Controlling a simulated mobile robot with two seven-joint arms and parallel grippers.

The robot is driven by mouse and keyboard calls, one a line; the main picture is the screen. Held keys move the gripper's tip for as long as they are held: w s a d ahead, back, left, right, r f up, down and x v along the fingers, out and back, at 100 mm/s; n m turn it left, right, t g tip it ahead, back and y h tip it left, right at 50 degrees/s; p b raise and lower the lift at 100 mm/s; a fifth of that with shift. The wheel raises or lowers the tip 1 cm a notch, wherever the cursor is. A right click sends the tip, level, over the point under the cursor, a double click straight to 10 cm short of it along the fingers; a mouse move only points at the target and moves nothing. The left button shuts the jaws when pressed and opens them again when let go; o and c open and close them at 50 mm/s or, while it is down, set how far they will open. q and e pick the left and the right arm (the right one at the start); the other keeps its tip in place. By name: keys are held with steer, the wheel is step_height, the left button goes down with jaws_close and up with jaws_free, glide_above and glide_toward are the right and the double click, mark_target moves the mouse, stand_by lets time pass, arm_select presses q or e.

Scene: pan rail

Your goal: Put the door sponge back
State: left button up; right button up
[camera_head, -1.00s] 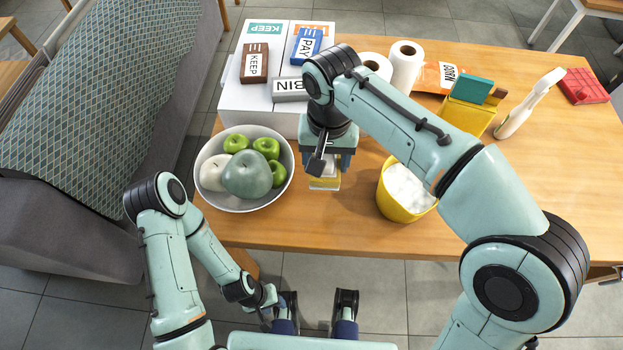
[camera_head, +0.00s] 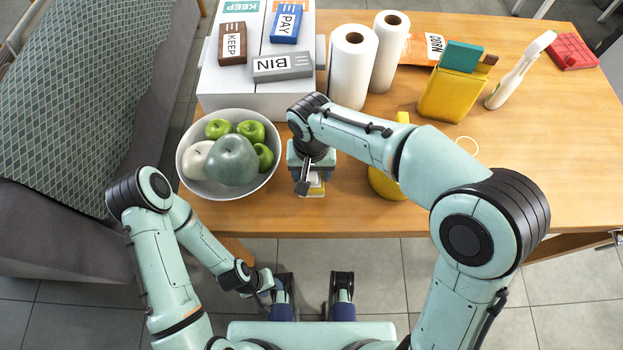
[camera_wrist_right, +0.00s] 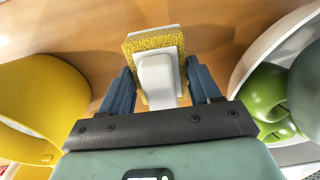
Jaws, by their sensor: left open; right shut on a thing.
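My right gripper (camera_head: 308,178) is shut on a yellow sponge (camera_head: 315,188) with a white handle. It holds the sponge over the front of the wooden table, between the fruit bowl and a yellow tub. In the right wrist view the sponge (camera_wrist_right: 135,43) shows its rough yellow face around the white handle (camera_wrist_right: 157,75), between the blue fingers (camera_wrist_right: 160,90). I cannot tell whether the sponge touches the table. My left gripper (camera_head: 268,290) is open, low in front of the table, and only partly visible. No door is clearly recognisable.
A fruit bowl (camera_head: 187,172) stands left of the sponge. The yellow tub (camera_head: 383,188) stands right, mostly behind my right arm. White boxes (camera_head: 225,95), paper rolls (camera_head: 350,68), a yellow container (camera_head: 450,98) and a spray bottle (camera_head: 515,75) stand behind.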

step_height(320, 180, down, 5)
steer(key=shift+r+b, duration=0.2)
steer(key=shift+b, duration=0.15)
steer(key=o, duration=1.5)
steer(key=shift+o, duration=0.2)
steer(key=shift+r, duration=0.1)
step_height(320, 180, up, 12)
steer(key=shift+p, duration=1.2)
